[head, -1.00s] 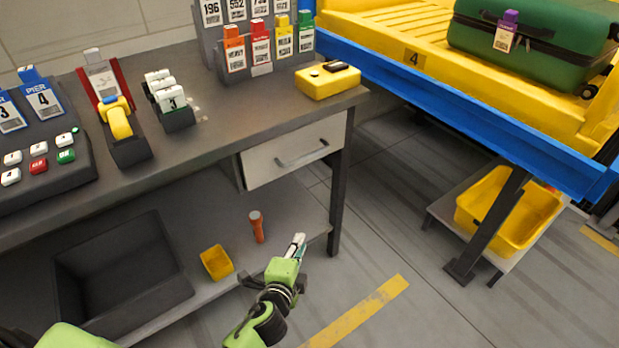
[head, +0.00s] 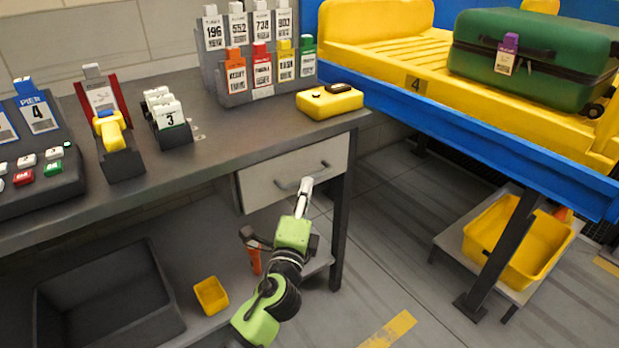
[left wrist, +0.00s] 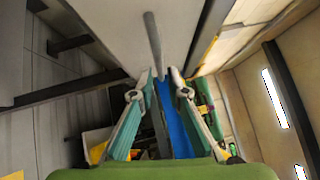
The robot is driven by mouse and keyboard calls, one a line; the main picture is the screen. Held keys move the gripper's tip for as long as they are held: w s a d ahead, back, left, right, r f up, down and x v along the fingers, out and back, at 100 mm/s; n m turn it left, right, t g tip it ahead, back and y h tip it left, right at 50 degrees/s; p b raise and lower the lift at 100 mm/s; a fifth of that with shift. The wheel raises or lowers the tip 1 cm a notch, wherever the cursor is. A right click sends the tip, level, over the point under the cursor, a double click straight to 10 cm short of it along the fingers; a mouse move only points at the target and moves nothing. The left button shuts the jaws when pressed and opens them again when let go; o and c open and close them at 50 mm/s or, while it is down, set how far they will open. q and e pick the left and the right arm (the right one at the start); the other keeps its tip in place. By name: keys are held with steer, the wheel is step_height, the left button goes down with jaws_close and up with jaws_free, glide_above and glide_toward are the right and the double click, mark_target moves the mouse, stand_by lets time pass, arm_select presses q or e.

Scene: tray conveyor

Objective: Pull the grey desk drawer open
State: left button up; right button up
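The light grey desk drawer (head: 262,188) sits under the right end of the dark desk and looks closed. Its bar handle (head: 318,169) runs across the front. My left gripper (head: 306,185) is in front of the drawer at the handle, overlapping its middle in the head view. In the left wrist view the two fingers (left wrist: 161,74) are apart, and the handle (left wrist: 153,40) runs in between their tips in front of the drawer front (left wrist: 112,28). Contact with the handle cannot be told. My right gripper is not in view.
The desk top (head: 225,140) carries tag racks and a yellow device (head: 330,101). A dark bin (head: 105,305), a small yellow cup (head: 211,296) and an orange torch (head: 255,262) are on the lower shelf. The desk leg (head: 340,225) stands right of the drawer; a blue-edged conveyor (head: 450,125) lies beyond.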

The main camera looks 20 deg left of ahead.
mark_target(310, 176)
arm_select(q)
steer(key=w, duration=0.5)
steer(key=shift+a+r, duration=0.3)
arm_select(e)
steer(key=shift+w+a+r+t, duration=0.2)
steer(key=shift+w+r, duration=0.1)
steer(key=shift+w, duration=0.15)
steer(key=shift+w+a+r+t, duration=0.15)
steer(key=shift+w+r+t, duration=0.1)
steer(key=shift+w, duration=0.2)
arm_select(q)
jaws_close()
steer(key=shift+d, duration=0.1)
